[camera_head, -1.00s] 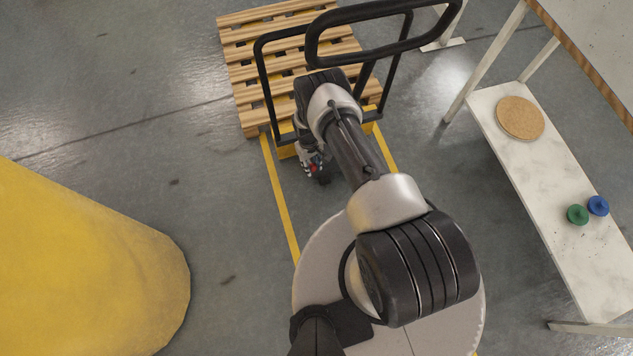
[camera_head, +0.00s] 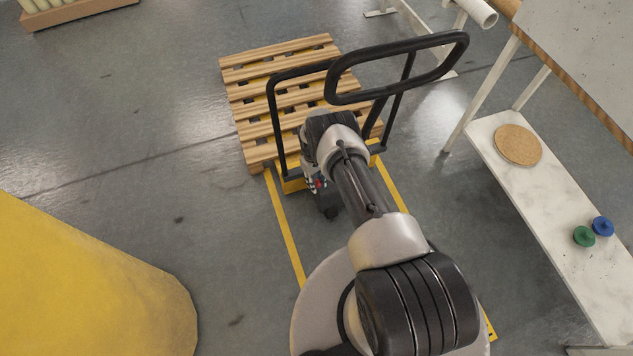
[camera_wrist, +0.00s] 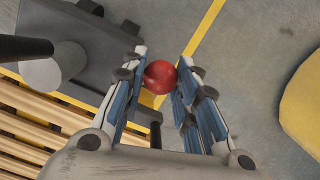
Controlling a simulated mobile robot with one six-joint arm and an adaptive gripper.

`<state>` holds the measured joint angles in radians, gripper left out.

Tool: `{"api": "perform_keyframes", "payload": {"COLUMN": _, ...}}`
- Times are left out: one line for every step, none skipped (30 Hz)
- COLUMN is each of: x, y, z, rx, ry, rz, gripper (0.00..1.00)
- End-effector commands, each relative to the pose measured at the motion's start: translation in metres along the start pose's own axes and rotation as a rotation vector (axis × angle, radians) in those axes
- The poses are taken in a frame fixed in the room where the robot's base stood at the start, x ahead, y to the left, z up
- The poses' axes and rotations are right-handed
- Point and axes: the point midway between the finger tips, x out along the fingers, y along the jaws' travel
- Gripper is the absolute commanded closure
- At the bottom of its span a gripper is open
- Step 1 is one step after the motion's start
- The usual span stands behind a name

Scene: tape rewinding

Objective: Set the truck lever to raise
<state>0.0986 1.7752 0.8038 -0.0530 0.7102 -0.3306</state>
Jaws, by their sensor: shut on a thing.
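The pallet truck, with a black handle loop (camera_head: 397,70) and a black frame (camera_head: 273,115), stands at a wooden pallet (camera_head: 290,70). Its lever ends in a red knob (camera_wrist: 160,77), which sits between my fingers in the wrist view. My gripper (camera_wrist: 162,88) is shut on this knob, with a finger on each side. In the head view my gripper (camera_head: 318,186) is low beside the truck's yellow base, partly hidden by my arm. The rest of the lever is mostly hidden.
A white table with a lower shelf (camera_head: 545,205) stands at right, holding a cork disc (camera_head: 518,145), a green spool (camera_head: 584,236) and a blue spool (camera_head: 603,226). A large yellow object (camera_head: 90,275) is at lower left. Open floor lies between it and the truck.

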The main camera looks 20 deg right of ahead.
Motion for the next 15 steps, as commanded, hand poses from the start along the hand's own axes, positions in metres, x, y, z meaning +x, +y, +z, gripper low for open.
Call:
{"api": "perform_keyframes", "payload": {"x": -0.0126, "y": 0.0077, "z": -0.0175, "rx": 0.0, "ry": 0.044, "rz": 0.018, "gripper": 1.0}}
{"api": "perform_keyframes", "payload": {"x": -0.0126, "y": 0.0077, "z": -0.0175, "rx": 0.0, "ry": 0.044, "rz": 0.018, "gripper": 1.0}}
{"api": "perform_keyframes", "payload": {"x": -0.0127, "y": 0.0076, "z": -0.0175, "rx": 0.0, "ry": 0.044, "rz": 0.018, "gripper": 1.0}}
{"api": "perform_keyframes", "payload": {"x": -0.0127, "y": 0.0076, "z": -0.0175, "rx": 0.0, "ry": 0.044, "rz": 0.018, "gripper": 1.0}}
{"api": "perform_keyframes", "payload": {"x": -0.0127, "y": 0.0075, "z": -0.0174, "rx": 0.0, "ry": 0.044, "rz": 0.018, "gripper": 0.7}}
{"api": "perform_keyframes", "payload": {"x": -0.0127, "y": 0.0076, "z": -0.0175, "rx": 0.0, "ry": 0.044, "rz": 0.018, "gripper": 0.67}}
{"api": "perform_keyframes", "payload": {"x": -0.0126, "y": 0.0076, "z": -0.0174, "rx": 0.0, "ry": 0.044, "rz": 0.018, "gripper": 0.65}}
{"api": "perform_keyframes", "payload": {"x": -0.0124, "y": 0.0076, "z": -0.0172, "rx": 0.0, "ry": 0.043, "rz": 0.018, "gripper": 0.63}}
{"api": "perform_keyframes", "payload": {"x": -0.012, "y": 0.0074, "z": -0.0167, "rx": 0.0, "ry": 0.042, "rz": 0.017, "gripper": 0.61}}
{"api": "perform_keyframes", "payload": {"x": -0.0117, "y": 0.0073, "z": -0.0163, "rx": 0.0, "ry": 0.041, "rz": 0.017, "gripper": 0.59}}
{"api": "perform_keyframes", "payload": {"x": -0.0114, "y": 0.0071, "z": -0.0159, "rx": 0.0, "ry": 0.04, "rz": 0.016, "gripper": 0.57}}
{"api": "perform_keyframes", "payload": {"x": -0.0109, "y": 0.0068, "z": -0.0153, "rx": 0.0, "ry": 0.039, "rz": 0.016, "gripper": 0.54}}
{"api": "perform_keyframes", "payload": {"x": -0.0105, "y": 0.0066, "z": -0.0148, "rx": 0.0, "ry": 0.037, "rz": 0.015, "gripper": 0.52}}
{"api": "perform_keyframes", "payload": {"x": -0.0102, "y": 0.0063, "z": -0.0144, "rx": 0.0, "ry": 0.036, "rz": 0.015, "gripper": 0.51}}
{"api": "perform_keyframes", "payload": {"x": -0.0097, "y": 0.006, "z": -0.0139, "rx": 0.0, "ry": 0.035, "rz": 0.014, "gripper": 0.51}}
